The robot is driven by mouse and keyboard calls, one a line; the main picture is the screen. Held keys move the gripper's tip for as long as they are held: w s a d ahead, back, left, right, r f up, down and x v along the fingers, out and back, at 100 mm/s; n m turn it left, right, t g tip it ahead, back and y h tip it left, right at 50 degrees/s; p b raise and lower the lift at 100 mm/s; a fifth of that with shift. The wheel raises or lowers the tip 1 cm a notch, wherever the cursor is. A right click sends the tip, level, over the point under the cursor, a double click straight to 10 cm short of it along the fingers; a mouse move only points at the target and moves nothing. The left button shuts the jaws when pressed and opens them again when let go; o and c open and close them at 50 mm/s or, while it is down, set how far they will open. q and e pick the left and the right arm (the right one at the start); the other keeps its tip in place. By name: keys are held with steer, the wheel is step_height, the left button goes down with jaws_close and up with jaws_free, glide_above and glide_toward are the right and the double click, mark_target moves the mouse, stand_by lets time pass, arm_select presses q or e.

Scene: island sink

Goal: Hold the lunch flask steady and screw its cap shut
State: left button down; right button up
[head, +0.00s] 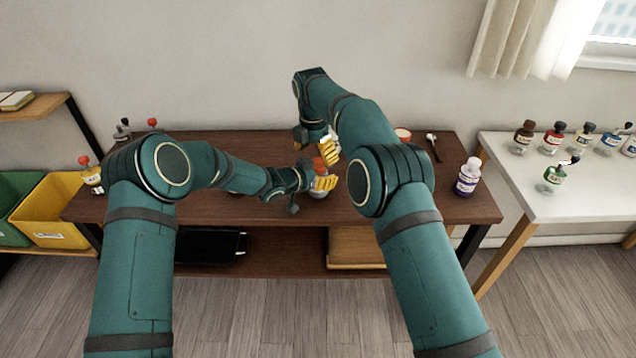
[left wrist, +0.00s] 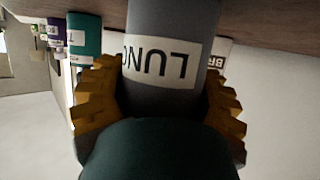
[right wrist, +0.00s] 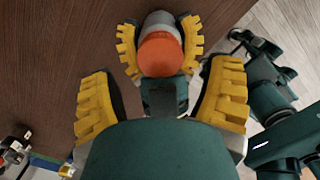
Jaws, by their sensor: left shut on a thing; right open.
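The lunch flask is a grey cylinder with a white label reading "LUNC" in the left wrist view (left wrist: 165,62). It stands on the dark brown table and its orange cap (right wrist: 160,54) is on top. My left gripper (head: 325,183) is shut on the flask's body, with yellow fingers on both sides of it; the fingers also show in the left wrist view (left wrist: 165,100). My right gripper (head: 331,153) is open above the flask. In the right wrist view its yellow fingers (right wrist: 162,92) are apart, with the cap ahead between them and not touched.
A purple-labelled bottle (head: 467,178) stands at the table's right end, and a red-topped bottle (head: 91,176) at its left end. A white side table (head: 560,195) holds several small bottles. A yellow bin (head: 50,212) is at far left. My arms hide much of the table.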

mark_target(317, 163)
steer(key=shift+w+d+f, duration=0.1)
steer(key=shift+f, duration=1.65)
steer(key=shift+c, duration=0.3)
steer(key=c, duration=1.2)
steer(key=shift+m, duration=1.6)
steer(key=shift+c, duration=0.2)
steer(key=o, duration=1.3)
steer(key=shift+c, duration=0.2)
steer(key=shift+r, duration=2.3)
